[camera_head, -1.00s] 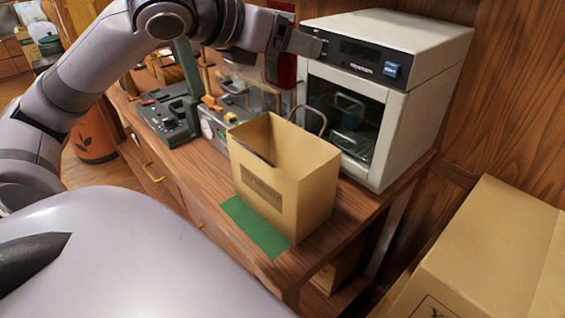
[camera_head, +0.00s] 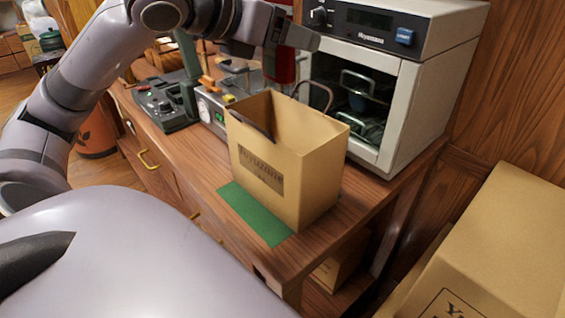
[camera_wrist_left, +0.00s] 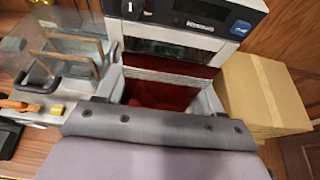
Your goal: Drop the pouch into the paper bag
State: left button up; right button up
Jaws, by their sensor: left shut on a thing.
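The red pouch (camera_head: 284,66) hangs from my left gripper (camera_head: 292,38), which is shut on it, in the upper middle of the head view. The bag's inside bottom is hidden. My right gripper is not in view.
A white oven-like cabinet (camera_head: 412,105) with a glass door stands behind the bag. A green mat (camera_head: 255,214) lies at the bag's front. A dark-green machine (camera_head: 168,102) is on the left. A cardboard box (camera_head: 500,240) is at lower right.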

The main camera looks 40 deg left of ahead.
pick_arm(q)
jog(key=o, duration=1.2)
jog(key=shift+f, duration=0.1)
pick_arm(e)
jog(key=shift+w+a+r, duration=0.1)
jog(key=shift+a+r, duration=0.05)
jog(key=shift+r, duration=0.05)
pick_arm(q)
jog(key=shift+s, duration=0.1)
jog(key=shift+s+a+r+b, duration=0.15)
jog(key=shift+s+r+b, duration=0.05)
jog(key=shift+s+b, duration=0.4)
jog(key=b+v, duration=0.2)
jog(key=v, duration=0.3)
jog(key=shift+s+r, duration=0.25)
jog(key=shift+s, duration=0.05)
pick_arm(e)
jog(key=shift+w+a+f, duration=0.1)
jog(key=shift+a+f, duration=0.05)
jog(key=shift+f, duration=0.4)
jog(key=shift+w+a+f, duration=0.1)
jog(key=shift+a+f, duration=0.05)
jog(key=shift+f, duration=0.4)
